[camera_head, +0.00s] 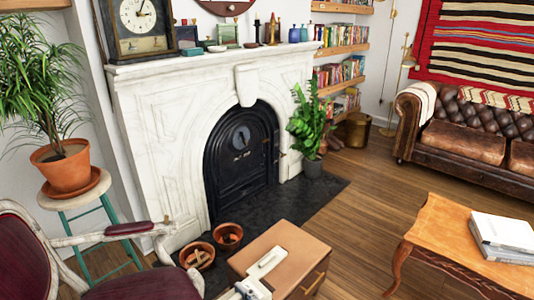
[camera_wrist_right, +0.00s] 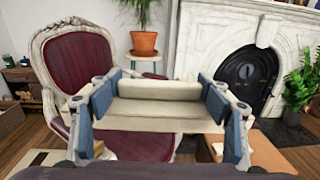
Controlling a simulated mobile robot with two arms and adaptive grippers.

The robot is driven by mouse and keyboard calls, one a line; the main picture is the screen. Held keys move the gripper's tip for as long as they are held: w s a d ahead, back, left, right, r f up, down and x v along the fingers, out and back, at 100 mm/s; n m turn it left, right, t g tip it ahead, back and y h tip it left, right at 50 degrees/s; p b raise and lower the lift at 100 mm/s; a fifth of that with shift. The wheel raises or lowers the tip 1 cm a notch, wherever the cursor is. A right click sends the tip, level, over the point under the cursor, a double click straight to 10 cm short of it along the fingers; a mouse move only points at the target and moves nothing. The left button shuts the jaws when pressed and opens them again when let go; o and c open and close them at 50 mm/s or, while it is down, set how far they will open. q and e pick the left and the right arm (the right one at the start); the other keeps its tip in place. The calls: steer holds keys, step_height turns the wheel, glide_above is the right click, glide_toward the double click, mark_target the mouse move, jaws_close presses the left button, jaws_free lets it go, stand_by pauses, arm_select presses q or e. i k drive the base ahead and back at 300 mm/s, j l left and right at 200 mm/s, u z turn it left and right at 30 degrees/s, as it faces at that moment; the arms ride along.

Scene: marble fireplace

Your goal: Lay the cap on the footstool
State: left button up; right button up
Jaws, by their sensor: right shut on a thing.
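My right gripper (camera_wrist_right: 160,100) is shut on a cream, cushion-like thing (camera_wrist_right: 158,91), which spans between its blue finger pads; this seems to be the cap. In the head view the cream thing (camera_head: 266,262) shows at the bottom, in front of a low block (camera_head: 292,245) with a flat tan top and a handle on its side. This block may be the footstool; I cannot tell for sure. I cannot tell whether the cream thing touches its top. Part of the right gripper (camera_head: 250,288) shows at the bottom edge. My left gripper is not in view.
A burgundy armchair (camera_head: 25,258) stands at the left, near a potted plant (camera_head: 65,165) on a stool. Two terracotta pots (camera_head: 228,237) sit on the dark hearth. A wooden coffee table (camera_head: 440,232) with books stands at the right. Open wood floor (camera_head: 350,230) lies between.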

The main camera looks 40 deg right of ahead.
mark_target(295, 241)
steer(key=l, duration=1.2)
steer(key=k+l, duration=0.15)
steer(key=l, duration=1)
steer(key=i+u, duration=0.05)
